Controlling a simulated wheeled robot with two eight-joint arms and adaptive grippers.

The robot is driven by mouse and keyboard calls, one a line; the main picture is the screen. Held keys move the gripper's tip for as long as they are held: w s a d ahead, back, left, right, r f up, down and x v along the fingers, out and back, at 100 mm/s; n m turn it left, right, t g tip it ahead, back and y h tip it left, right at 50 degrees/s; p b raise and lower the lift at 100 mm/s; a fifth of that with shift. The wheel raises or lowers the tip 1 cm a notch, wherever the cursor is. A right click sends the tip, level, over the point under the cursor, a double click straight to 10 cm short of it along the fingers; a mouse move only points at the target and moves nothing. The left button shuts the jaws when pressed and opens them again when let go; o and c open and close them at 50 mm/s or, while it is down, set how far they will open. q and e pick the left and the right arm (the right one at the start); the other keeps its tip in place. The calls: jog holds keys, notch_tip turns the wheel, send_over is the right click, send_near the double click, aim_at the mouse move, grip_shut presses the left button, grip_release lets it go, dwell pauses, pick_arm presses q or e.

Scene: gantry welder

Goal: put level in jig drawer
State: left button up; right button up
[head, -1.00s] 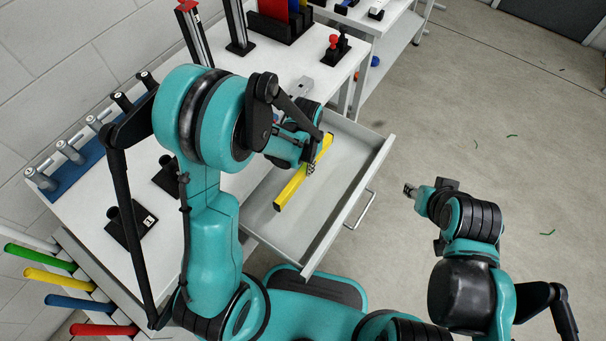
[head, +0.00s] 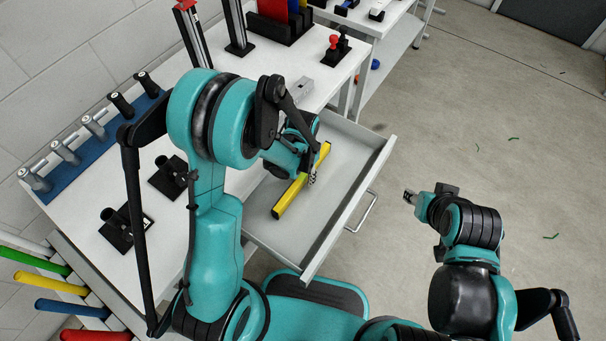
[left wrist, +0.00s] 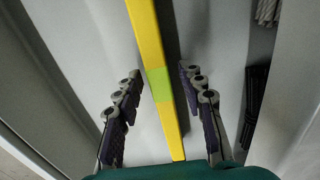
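The yellow level (head: 292,195) lies in the open jig drawer (head: 345,215), slanting across its floor. In the left wrist view the level (left wrist: 150,45) runs between the two fingers, with a yellow-green band near its middle. My left gripper (head: 311,176) is down in the drawer over the level. In the left wrist view its fingers (left wrist: 163,88) are spread, with a gap on each side of the level. My right gripper (head: 410,196) is over the floor to the right of the drawer, and its fingers are too small to read.
The white workbench (head: 95,262) carries a blue rack (head: 75,180) of grey and black-handled tools and two black stands. Coloured handles (head: 60,283) stick out at the lower left. A grey block (head: 303,86) sits behind the drawer. The floor at right is clear except for green scraps.

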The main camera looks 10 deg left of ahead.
pick_arm(q)
jog(key=s+a+r+n+t+p, duration=0.1)
jog(key=s+r+p, duration=0.1)
jog(key=r, duration=0.8)
jog(key=s+a+r+t+p, duration=0.2)
jog(key=r+p, duration=0.1)
jog(key=r, duration=0.8)
jog(key=s+a+r+n+t, duration=0.2)
jog(key=s+r+n+t, duration=0.1)
jog(key=s, duration=0.4)
jog(key=shift+a+r+t, duration=0.3)
jog(key=shift+r+t, duration=0.3)
jog(key=shift+r, duration=0.75)
